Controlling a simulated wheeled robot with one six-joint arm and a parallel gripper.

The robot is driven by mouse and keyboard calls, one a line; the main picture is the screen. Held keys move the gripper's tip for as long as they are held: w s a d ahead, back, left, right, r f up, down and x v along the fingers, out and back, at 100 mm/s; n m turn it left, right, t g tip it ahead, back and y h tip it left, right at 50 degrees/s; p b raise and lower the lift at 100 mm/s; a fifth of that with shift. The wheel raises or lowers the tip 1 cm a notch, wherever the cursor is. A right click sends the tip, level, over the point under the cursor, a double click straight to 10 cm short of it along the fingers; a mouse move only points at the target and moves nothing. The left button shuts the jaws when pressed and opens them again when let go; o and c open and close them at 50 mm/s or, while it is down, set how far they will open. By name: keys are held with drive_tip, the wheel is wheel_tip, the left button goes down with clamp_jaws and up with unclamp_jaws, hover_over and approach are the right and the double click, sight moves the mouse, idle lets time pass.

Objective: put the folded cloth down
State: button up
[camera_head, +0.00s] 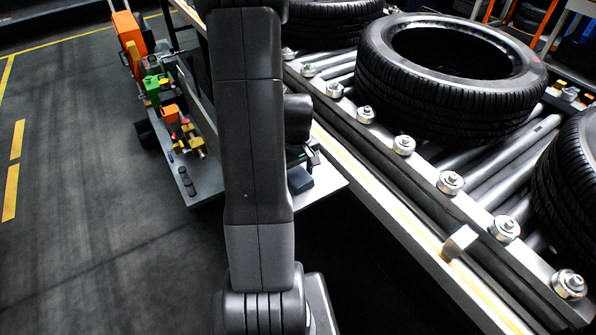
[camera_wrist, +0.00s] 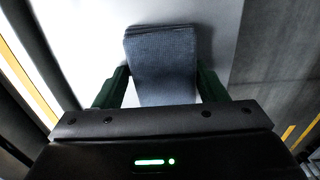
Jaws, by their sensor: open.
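The folded cloth (camera_wrist: 162,60) is dark blue-grey and lies on a pale flat surface (camera_wrist: 85,30) in the wrist view. My gripper (camera_wrist: 160,88) is open, with one dark green finger on each side of the cloth's near part. The cloth's near end is hidden behind the gripper body. In the head view the cloth (camera_head: 300,180) is a small dark patch on the grey plate (camera_head: 318,192) beside the conveyor. My gripper (camera_head: 308,158) is mostly hidden there behind my arm.
Tyres (camera_head: 450,75) lie on the roller conveyor (camera_head: 480,165) at the right, with guide wheels along its edge. Left of my arm, a bench (camera_head: 200,187) holds several coloured parts (camera_head: 170,112). The floor (camera_head: 90,200) at the left is clear, with yellow lines.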

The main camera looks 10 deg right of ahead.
sight(296, 173)
drive_tip(key=shift+s+a+r, duration=0.15)
drive_tip(key=shift+a+r, duration=0.05)
wheel_tip(296, 173, up, 12)
drive_tip(key=p, duration=0.1)
drive_tip(key=shift+f, duration=0.15)
wheel_tip(296, 173, down, 12)
drive_tip(key=shift+f+b, duration=0.1)
drive_tip(key=shift+b, duration=0.45)
idle(0.5)
